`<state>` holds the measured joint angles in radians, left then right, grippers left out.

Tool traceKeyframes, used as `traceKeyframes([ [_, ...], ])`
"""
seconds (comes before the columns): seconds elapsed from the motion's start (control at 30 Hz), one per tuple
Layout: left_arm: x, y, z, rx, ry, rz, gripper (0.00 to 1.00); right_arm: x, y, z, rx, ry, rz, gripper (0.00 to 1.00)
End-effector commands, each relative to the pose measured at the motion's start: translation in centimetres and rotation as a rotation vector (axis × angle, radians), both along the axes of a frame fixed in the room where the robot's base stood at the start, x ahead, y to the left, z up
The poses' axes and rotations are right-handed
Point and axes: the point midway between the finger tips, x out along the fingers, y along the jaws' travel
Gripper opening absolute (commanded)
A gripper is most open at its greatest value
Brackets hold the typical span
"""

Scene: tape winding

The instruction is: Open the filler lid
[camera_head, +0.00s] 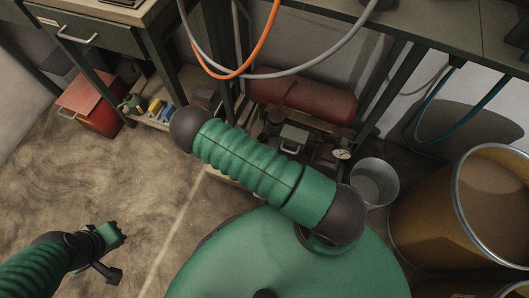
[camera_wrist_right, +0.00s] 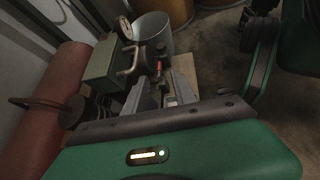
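A compressor-like machine with a red tank (camera_head: 305,100) and a grey-green box (camera_head: 293,139) stands low under the bench; the tank (camera_wrist_right: 45,105) and box (camera_wrist_right: 104,62) also show in the right wrist view. I cannot tell for sure which part is the filler lid. My right gripper (camera_wrist_right: 160,88) has its two grey fingers apart over the machine's fittings, near a small red part (camera_wrist_right: 158,68); contact cannot be judged. In the head view my right arm hides this gripper. My left gripper (camera_head: 117,254) is open and empty above the floor at lower left, far from the machine.
A metal bucket (camera_head: 375,182) stands right of the machine, and a large drum (camera_head: 430,215) is beyond it. A pressure gauge (camera_head: 341,154) sits by the bucket. Orange (camera_head: 262,45) and grey hoses hang over the tank. A red box (camera_head: 92,105) is at left. The left floor is clear.

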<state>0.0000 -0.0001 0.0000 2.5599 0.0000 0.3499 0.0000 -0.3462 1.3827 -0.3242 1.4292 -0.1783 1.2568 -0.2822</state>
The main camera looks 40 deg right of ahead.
Motion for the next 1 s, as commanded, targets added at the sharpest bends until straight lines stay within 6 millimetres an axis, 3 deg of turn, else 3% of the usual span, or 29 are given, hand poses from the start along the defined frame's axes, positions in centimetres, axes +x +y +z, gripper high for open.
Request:
traceKeyframes([
  [0.03,0.0,0.0,1.2,0.0,0.0,0.0,0.0,-1.0,0.9,0.8,0.001,0.002,0.002,0.32],
  [0.2,0.0,0.0,2.1,0.0,0.0,0.0,0.0,-3.2,2.6,0.6,0.0,0.0,0.001,0.32],
  [0.53,0.0,0.0,2.1,0.0,0.001,0.0,0.0,-3.8,3.0,0.3,0.0,-0.001,0.0,0.32],
  [0.67,0.0,0.0,2.1,0.0,0.001,0.0,0.0,-3.5,3.3,0.7,0.014,-0.021,-0.013,0.15],
  [0.8,0.0,0.0,2.2,0.0,0.001,0.0,0.0,-2.4,4.4,2.7,0.087,-0.129,-0.074,0.0],
  [1.0,0.0,0.0,2.1,0.0,0.0,0.0,0.0,-0.7,6.5,7.3,0.227,-0.364,-0.195,0.0],
])
